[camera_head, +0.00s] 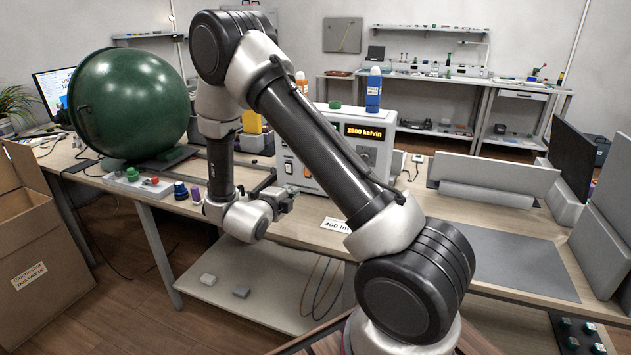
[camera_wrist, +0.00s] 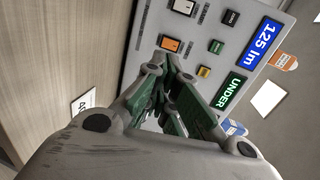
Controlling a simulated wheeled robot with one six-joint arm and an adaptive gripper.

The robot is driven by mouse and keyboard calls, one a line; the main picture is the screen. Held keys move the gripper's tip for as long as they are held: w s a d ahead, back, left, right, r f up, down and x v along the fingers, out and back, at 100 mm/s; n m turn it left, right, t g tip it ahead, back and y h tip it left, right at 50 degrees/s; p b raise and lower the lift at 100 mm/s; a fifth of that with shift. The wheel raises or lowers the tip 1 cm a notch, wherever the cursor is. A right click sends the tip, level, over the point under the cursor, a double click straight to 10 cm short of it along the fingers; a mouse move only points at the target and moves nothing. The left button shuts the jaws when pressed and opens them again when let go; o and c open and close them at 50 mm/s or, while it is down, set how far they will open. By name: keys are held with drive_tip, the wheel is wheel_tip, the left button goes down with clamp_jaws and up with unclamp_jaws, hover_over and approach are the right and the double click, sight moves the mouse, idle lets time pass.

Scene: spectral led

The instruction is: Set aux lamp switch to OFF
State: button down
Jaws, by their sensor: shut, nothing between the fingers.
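A grey instrument box (camera_head: 330,150) stands on the bench, with an orange "2900 kelvin" display and small switches on its front. The wrist view shows its panel (camera_wrist: 140,40) close up, with blue "125 lm" and green "UNDER" displays.
A large green sphere (camera_head: 128,103) stands left of the box. A blue bottle (camera_head: 373,90) stands on top of the box. A small control block (camera_head: 138,184) and coloured knobs lie near the front edge. A "400 lm" card (camera_head: 336,225) lies in front. The grey mat (camera_head: 500,262) is clear.

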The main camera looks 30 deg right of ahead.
drive_tip(key=shift+m+h, duration=0.3)
drive_tip(key=shift+h, duration=0.2)
drive_tip(key=x, duration=0.9)
drive_tip(key=s+x, duration=0.1)
drive_tip(key=x, duration=0.3)
drive_tip(key=shift+w+d+f, duration=0.25)
drive_tip(key=shift+d+f, duration=0.2)
drive_tip(key=shift+d, duration=0.2)
